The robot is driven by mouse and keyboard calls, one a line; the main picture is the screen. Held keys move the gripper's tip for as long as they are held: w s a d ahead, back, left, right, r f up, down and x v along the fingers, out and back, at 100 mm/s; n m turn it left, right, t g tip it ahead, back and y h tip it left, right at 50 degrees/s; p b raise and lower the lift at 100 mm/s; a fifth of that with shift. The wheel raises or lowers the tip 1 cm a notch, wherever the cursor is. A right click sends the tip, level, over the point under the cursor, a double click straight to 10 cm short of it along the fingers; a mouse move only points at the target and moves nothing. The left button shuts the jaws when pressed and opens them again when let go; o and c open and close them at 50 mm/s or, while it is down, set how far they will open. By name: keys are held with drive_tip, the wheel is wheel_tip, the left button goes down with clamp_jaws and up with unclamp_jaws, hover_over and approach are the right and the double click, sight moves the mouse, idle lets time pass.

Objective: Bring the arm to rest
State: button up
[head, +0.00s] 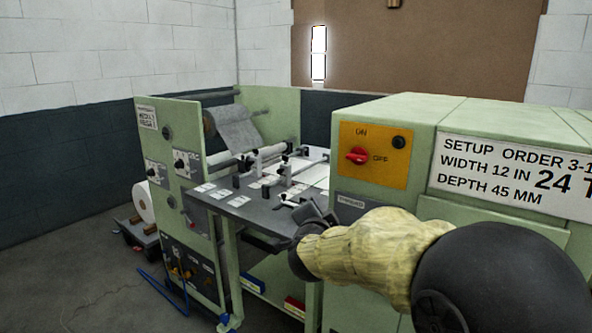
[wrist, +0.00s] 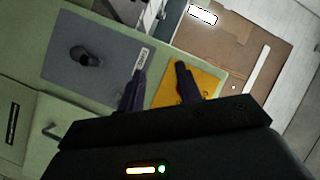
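My arm reaches in from the lower right of the head view, with a pale yellow cover over its links. My gripper (head: 316,214) is at its end, in front of the grey work table (head: 262,212) and left of the green cabinet. In the wrist view the two dark fingers of my gripper (wrist: 160,72) stand apart with nothing between them. Behind them are the cabinet's green face (wrist: 110,22), a grey panel with a black knob (wrist: 88,57) and the yellow switch plate (wrist: 205,80).
The green cabinet (head: 470,110) with a red switch (head: 357,156) and a setup sign (head: 510,172) stands close on the right. A green machine frame (head: 183,190) with a grey roll (head: 238,128) is at left. A white roll (head: 144,202) sits low beside it. Floor at lower left is mostly clear.

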drive_tip(key=s+d+f+n+g+y, duration=0.35)
drive_tip(key=s+f+n+g, duration=0.4)
drive_tip(key=s+f, duration=0.55)
drive_tip(key=s+d+f+n+g+h, duration=0.1)
drive_tip(key=s+d+f+n+g, duration=0.2)
drive_tip(key=s+f, duration=0.3)
drive_tip(key=s+d+f+n+g+h, duration=0.1)
drive_tip(key=s+d+f+n+g, duration=0.2)
drive_tip(key=s, duration=0.5)
drive_tip(key=w+p+v, duration=0.2)
drive_tip(key=p+v, duration=0.7)
drive_tip(key=p, duration=0.1)
drive_tip(key=w+p+v, duration=0.1)
drive_tip(key=p+v, duration=0.9)
drive_tip(key=shift+w+d+r+m+p, duration=0.35)
drive_tip(key=shift+w+d+r+m, duration=0.1)
drive_tip(key=shift+w+d, duration=0.2)
drive_tip(key=shift+y, duration=0.25)
